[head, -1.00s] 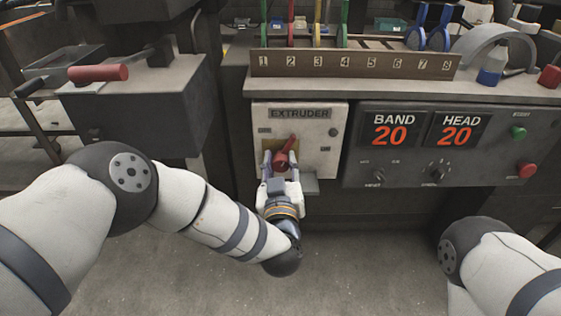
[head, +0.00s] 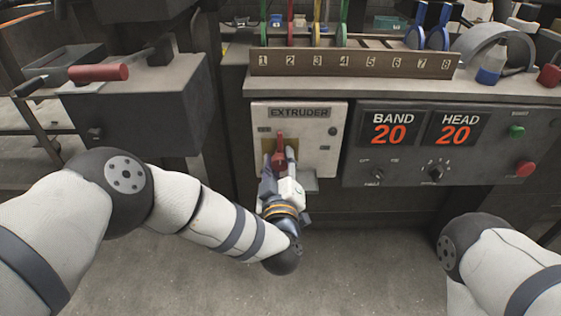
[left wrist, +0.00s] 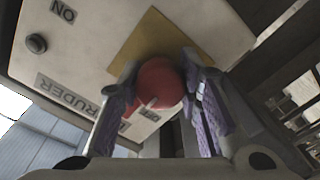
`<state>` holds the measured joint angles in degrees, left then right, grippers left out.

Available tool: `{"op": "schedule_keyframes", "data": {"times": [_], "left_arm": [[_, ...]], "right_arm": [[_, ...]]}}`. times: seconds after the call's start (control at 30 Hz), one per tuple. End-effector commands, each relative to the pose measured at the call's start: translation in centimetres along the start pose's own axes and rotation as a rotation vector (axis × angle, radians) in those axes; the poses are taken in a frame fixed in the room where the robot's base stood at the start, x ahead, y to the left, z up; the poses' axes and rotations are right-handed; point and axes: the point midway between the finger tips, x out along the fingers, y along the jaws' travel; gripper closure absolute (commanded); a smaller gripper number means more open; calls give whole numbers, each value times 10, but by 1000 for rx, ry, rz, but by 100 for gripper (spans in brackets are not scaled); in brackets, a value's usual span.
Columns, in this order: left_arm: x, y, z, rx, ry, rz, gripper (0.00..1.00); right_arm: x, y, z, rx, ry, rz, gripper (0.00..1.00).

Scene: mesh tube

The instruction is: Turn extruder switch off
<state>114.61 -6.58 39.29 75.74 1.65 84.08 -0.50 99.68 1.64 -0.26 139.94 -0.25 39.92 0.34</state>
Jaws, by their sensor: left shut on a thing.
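The red extruder switch (head: 280,152) sits on a yellow plate on the pale panel marked EXTRUDER (head: 312,140). In the left wrist view the red knob (left wrist: 158,82) lies between the two purple-padded fingers (left wrist: 163,100). The ON label (left wrist: 63,11) shows there near a small black knob. Another small label, partly hidden, shows beside the red handle. My right arm shows at the lower right, its gripper out of the picture.
A dark control panel (head: 400,168) with BAND 20 and HEAD 20 displays stands just right of the switch box. A numbered rack (head: 352,66) stands on the bench above. A dark machine block with a red handle (head: 98,73) is at left. The floor in front is clear.

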Motion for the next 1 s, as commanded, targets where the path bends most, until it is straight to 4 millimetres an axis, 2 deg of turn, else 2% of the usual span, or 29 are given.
{"op": "schedule_keyframes", "data": {"times": [0.3, 0.33, 0.4, 0.77, 0.87, 1.0], "left_arm": [[0, 0, 0, -2, 1, 0, 96], [0, 0, 0, -2, 1, 0, 64], [0, 0, 0, -2, 0, 0, 48], [-5, 0, 1, -1, -2, 0, 48], [-25, 0, 1, -1, -5, 1, 48], [-65, 0, 1, -1, -6, 1, 48]], "right_arm": [[0, 0, 0, 0, 0, 0, 60], [0, 0, 0, 0, 0, 0, 60], [0, 0, 0, 0, 0, 0, 60], [0, 0, 0, 0, 0, 0, 60], [0, 0, 0, 0, 0, 0, 60], [0, 0, 0, 0, 0, 0, 60]]}}
